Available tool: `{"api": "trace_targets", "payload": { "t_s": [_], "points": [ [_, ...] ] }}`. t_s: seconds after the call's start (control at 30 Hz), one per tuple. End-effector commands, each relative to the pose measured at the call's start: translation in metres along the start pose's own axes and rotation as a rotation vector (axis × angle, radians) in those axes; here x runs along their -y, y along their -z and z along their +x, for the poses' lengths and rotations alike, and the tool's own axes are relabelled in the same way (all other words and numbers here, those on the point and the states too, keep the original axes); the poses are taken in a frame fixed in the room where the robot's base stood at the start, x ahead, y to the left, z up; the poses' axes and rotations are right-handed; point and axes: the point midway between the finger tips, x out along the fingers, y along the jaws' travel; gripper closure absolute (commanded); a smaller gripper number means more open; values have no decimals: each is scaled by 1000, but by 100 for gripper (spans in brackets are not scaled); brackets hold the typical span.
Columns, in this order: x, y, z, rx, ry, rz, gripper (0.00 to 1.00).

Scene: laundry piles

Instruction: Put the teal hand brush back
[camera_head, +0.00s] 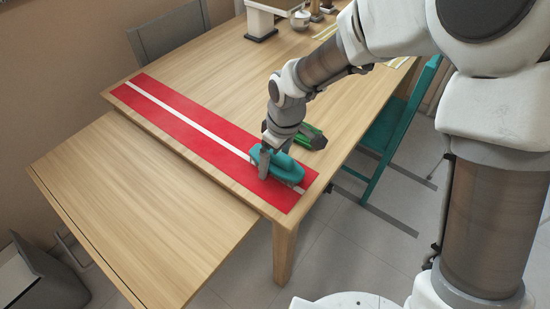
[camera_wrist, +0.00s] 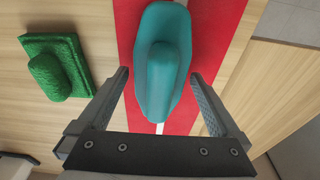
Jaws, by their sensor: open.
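The teal hand brush (camera_head: 284,167) lies on the red runner with a white stripe (camera_head: 185,128), near the runner's front right end. In the wrist view the brush (camera_wrist: 162,62) lies lengthwise ahead of my gripper, its raised handle pointing toward the palm. My gripper (camera_head: 276,160) is at the brush in the head view. In the wrist view my gripper (camera_wrist: 160,88) is open, with one finger on each side of the brush's near end. I see gaps beside the handle, so it is not clamped.
A green block-like brush or sponge (camera_wrist: 60,68) lies on the wood beside the runner; it also shows behind my gripper in the head view (camera_head: 310,136). A lower wooden surface (camera_head: 140,205) adjoins the table's left side. A teal chair (camera_head: 390,130) stands at right. A white cup (camera_head: 300,20) stands far back.

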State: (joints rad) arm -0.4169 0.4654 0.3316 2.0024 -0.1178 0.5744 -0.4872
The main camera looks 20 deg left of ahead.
Motion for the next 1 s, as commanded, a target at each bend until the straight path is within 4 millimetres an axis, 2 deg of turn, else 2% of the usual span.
{"api": "trace_targets", "payload": {
  "t_s": [0.03, 0.3, 0.5, 0.63, 1.0],
  "points": [
    [-1, 1, -12, -4, -3, 2, 1],
    [-1, 1, -72, -5, -4, 2, 1],
    [-1, 1, -103, -3, -3, 1, 1],
    [0, 0, -113, -2, -2, 0, 1],
    [-3, -4, -120, -2, -12, 17, 1]
  ]
}}
